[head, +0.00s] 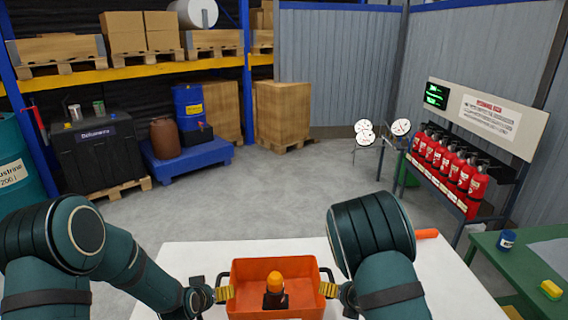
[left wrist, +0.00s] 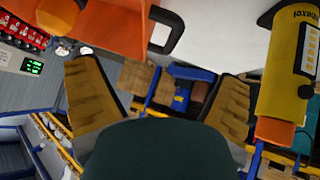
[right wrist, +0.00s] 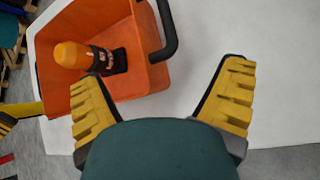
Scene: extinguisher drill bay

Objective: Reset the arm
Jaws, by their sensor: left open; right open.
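An orange bin (head: 246,300) with a dark handle on each side stands on the white table (head: 190,262). Inside it is a dark device with a rounded orange top (head: 275,279), which also shows in the right wrist view (right wrist: 72,55). My left gripper (head: 224,293) is open beside the bin's left handle; that handle (left wrist: 168,42) shows ahead of the spread fingers in the left wrist view. My right gripper (head: 330,290) is open beside the right handle; the handle (right wrist: 169,35) lies ahead of its fingers in the right wrist view. Neither gripper holds anything.
A yellow, labelled cylinder with an orange end (left wrist: 285,75) is near in the left wrist view. An orange piece (head: 427,234) shows past my right arm. A green bench (head: 520,262) with a blue cup (head: 507,239) stands right. Red extinguishers (head: 450,165) line a rack. The middle floor is clear.

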